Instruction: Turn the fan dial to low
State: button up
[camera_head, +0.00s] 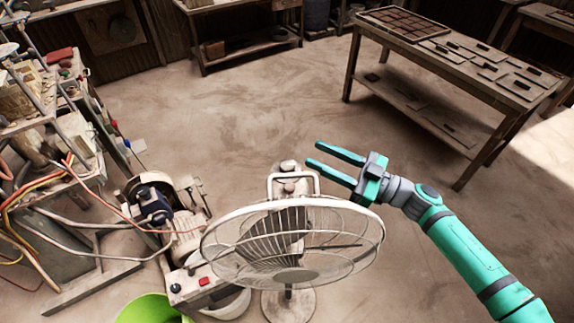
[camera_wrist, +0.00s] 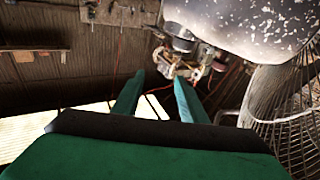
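A standing fan with a round wire cage (camera_head: 222,252) and a pale handle (camera_head: 292,175) stands at the bottom middle of the head view. A small pale rounded part (camera_head: 289,165) shows behind the handle; I cannot tell whether it is the dial. No dial marking can be read. My gripper (camera_head: 313,154) is open and empty, with its teal fingers apart, to the upper right of the fan and pointing left. In the wrist view, a speckled pale housing (camera_wrist: 240,28) and cage wires (camera_wrist: 292,120) lie to the right of my gripper (camera_wrist: 158,92).
A machine with a motor (camera_head: 152,205) stands left of the fan, near cables and a cluttered bench. A green tub (camera_head: 150,310) is at the bottom edge. A wooden table (camera_head: 440,62) with a tray stands at the upper right. The floor (camera_head: 220,110) behind the fan is clear.

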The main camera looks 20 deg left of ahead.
aim_at(295, 168)
notch_tip(295, 168, down, 4)
jog(key=s+d+g+h, duration=0.1)
jog(key=s+d+h, duration=0.1)
jog(key=s, duration=0.1)
jog(key=a, duration=0.7)
jog(key=w+a, duration=0.1)
jog(key=a, duration=0.2)
jog(key=shift+a+f, duration=0.2)
jog(key=shift+a, duration=0.05)
jog(key=c, duration=0.8)
